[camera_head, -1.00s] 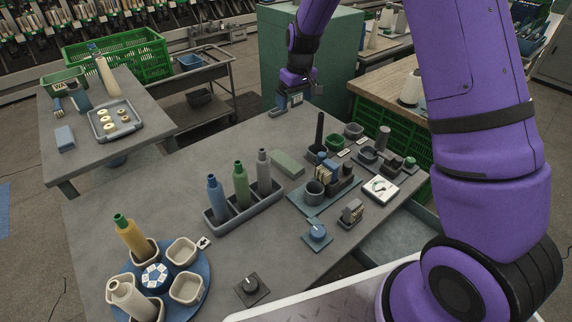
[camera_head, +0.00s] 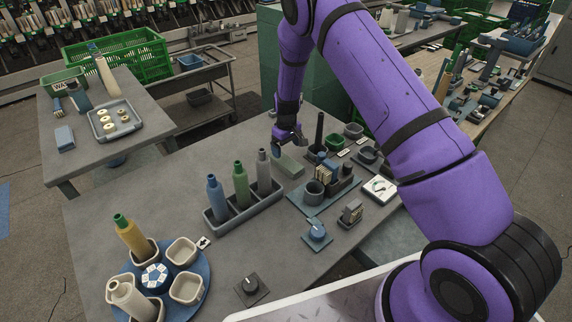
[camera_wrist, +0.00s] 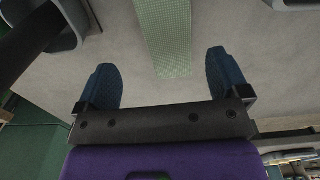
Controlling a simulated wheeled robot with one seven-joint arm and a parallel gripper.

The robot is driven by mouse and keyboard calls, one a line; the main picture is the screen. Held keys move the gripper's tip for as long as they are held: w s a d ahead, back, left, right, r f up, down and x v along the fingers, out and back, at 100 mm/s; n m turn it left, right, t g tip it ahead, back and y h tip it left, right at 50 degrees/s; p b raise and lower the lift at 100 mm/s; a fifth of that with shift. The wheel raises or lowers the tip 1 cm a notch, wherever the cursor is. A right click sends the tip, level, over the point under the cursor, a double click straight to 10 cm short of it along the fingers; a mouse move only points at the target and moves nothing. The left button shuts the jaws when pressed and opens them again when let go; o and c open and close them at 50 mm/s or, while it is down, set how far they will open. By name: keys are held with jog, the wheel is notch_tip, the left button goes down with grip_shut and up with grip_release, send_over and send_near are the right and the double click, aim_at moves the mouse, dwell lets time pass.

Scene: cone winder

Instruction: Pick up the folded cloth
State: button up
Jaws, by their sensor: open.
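The folded cloth is a flat, pale green strip (camera_head: 288,164) lying on the grey table behind the bottle rack. In the wrist view the cloth (camera_wrist: 163,38) is finely woven and extends from the top edge to between and just beyond my fingertips. My gripper (camera_head: 288,147) is open and empty, pointing down at the cloth's far end. In the wrist view my gripper (camera_wrist: 163,75) has its two blue fingers spread wider than the cloth, one on each side. Height above the cloth is hard to tell.
A grey rack (camera_head: 245,209) with blue, green and grey bottles stands left of the cloth. A black upright cylinder (camera_head: 320,130) and a blue organiser tray (camera_head: 311,205) stand on its right. A blue turntable (camera_head: 198,265) with cups is at front left. Bare table lies left of the rack.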

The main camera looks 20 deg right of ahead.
aim_at(286, 161)
jog(key=shift+s+a+f, duration=0.15)
jog(key=shift+s+f, duration=0.05)
jog(key=shift+f, duration=1.55)
jog(key=shift+s+a+f, duration=0.1)
jog(key=shift+s+f, duration=0.05)
jog(key=shift+f, duration=1.55)
jog(key=c, duration=1)
